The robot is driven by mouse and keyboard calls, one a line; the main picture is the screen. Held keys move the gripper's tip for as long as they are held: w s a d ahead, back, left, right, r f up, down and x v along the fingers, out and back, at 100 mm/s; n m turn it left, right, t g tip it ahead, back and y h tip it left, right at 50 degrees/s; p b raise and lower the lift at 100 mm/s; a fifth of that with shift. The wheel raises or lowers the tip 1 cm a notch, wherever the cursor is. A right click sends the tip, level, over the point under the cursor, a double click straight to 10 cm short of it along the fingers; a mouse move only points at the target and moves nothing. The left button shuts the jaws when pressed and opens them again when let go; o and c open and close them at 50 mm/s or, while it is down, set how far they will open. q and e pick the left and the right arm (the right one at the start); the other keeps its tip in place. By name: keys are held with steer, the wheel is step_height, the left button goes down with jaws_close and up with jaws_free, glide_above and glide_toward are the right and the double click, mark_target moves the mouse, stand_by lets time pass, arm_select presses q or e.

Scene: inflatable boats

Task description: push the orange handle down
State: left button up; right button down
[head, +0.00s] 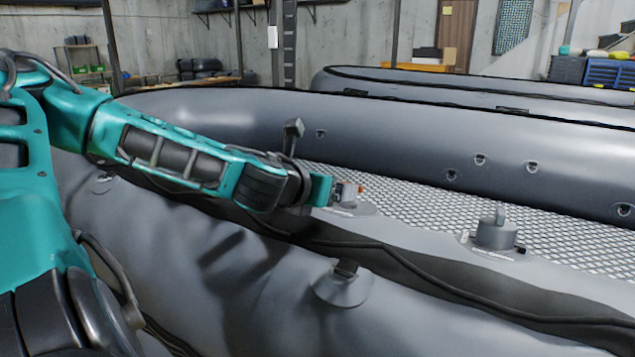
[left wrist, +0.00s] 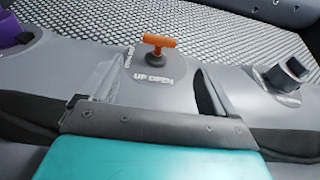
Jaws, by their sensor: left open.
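The orange T-shaped handle (left wrist: 160,40) stands on a dark round base in the left wrist view. Its grey patch (left wrist: 152,92) is marked "UP OPEN". In the head view only a small orange bit of the handle (head: 361,188) shows, just beyond my left gripper. My left gripper (head: 326,190) is at the end of the teal arm, over the near tube of the boat, apart from the handle as far as I can see. It is open and empty. Its front edge (left wrist: 150,123) shows low in the left wrist view. My right gripper is not in view.
The grey inflatable boat (head: 420,250) fills the middle, with a mesh floor (head: 430,200) inside. A grey valve (head: 496,232) stands right of the handle. A purple piece (left wrist: 14,30) shows at the left edge of the left wrist view. Another boat (head: 470,95) lies behind.

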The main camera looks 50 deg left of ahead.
arm_select(q)
steer(key=shift+v, duration=1.45)
